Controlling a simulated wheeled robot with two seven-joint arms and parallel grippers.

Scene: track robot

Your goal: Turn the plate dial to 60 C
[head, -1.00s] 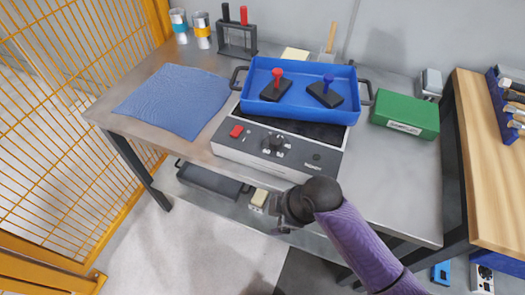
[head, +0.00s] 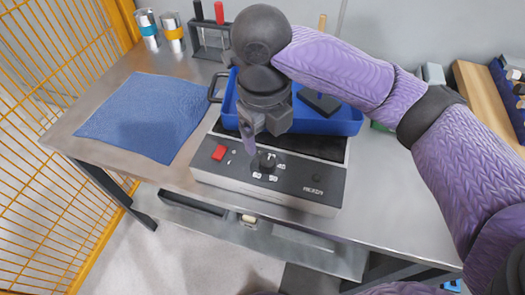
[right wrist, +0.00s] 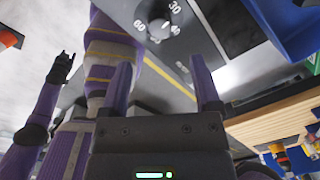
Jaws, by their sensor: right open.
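The plate dial (head: 267,160) is a small dark knob on the front panel of the hot plate (head: 318,178), with white numbers such as 40, 50 and 60 around it. My right gripper (head: 254,146) points down at the dial from above, its fingers partly covering it. In the right wrist view the dial (right wrist: 159,28) lies beyond the open, empty fingers, apart from them. I cannot read where its pointer stands. My left gripper (right wrist: 62,66) shows small at the left of the right wrist view; its jaw state is unclear.
A red switch (head: 219,152) sits left of the dial. A blue tray (head: 343,124) rests at the back of the plate, partly behind my right arm. A blue cloth (head: 145,116) lies on the bench at left. An orange mesh fence (head: 50,130) stands farther left.

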